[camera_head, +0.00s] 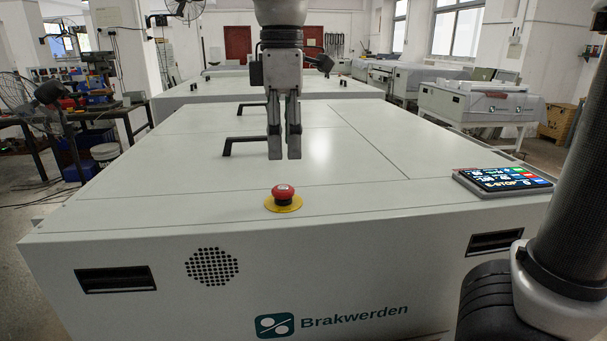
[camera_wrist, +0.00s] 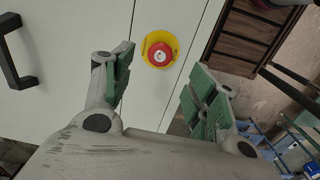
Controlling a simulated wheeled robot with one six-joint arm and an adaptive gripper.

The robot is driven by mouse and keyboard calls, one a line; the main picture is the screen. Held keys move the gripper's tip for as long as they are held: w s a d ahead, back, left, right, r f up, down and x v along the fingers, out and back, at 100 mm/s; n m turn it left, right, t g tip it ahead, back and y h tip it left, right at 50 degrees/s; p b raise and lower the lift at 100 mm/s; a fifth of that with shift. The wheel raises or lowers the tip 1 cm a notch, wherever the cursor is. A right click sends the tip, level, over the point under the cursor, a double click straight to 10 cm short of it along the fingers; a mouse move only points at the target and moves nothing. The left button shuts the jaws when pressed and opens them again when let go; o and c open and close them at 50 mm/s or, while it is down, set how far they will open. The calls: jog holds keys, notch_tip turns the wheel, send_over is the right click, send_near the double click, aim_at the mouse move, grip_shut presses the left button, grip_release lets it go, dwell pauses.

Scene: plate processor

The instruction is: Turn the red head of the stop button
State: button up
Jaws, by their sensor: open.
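The stop button has a red round head (camera_head: 283,191) on a yellow disc (camera_head: 297,206). It sits on the white top of the machine, near its front edge. My gripper (camera_head: 285,158) hangs fingers down above the machine top, and in the head view its tips appear above the button in the picture, apart from it. In the wrist view the red head (camera_wrist: 160,55) shows beyond the fingers, toward the top of the picture, with nothing touching it. My gripper (camera_wrist: 158,84) is open there, with green pads and nothing between them.
The white machine (camera_head: 130,200) has a display panel (camera_head: 503,179) at its right front. Black handles stand on its top behind my gripper, one nearer (camera_head: 250,140) and one farther (camera_head: 252,105). The top around the button is clear.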

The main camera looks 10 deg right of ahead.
aim_at(286, 187)
jog(key=shift+d+f, duration=0.15)
jog(key=shift+f, duration=0.35)
notch_tip(286, 187, down, 7)
jog(key=shift+r, duration=0.1)
jog(key=c, duration=1)
